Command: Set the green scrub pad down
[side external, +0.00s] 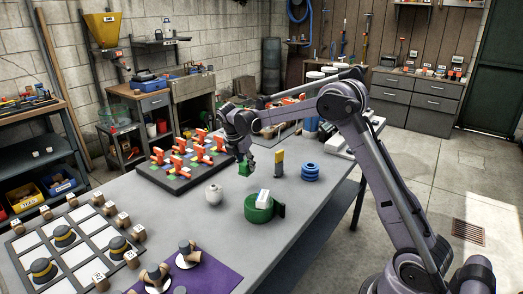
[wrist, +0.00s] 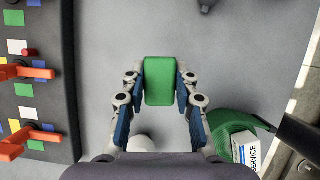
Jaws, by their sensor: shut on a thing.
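The green scrub pad (wrist: 159,80) is a small rounded green block between the two fingers of my gripper (wrist: 160,88) in the wrist view. The fingers have blue inner faces and press on its two sides. In the side external view the pad (side external: 245,168) hangs at the tip of my gripper (side external: 246,158), over the grey table (side external: 226,232). Its exact height above the table is hard to tell.
A black board with orange-handled valves (side external: 182,165) lies left of the pad. A white round object (side external: 213,194), a green holder with a white box (side external: 258,213), a yellow-topped block (side external: 279,162) and blue rings (side external: 310,172) stand nearby. Bare table lies between them.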

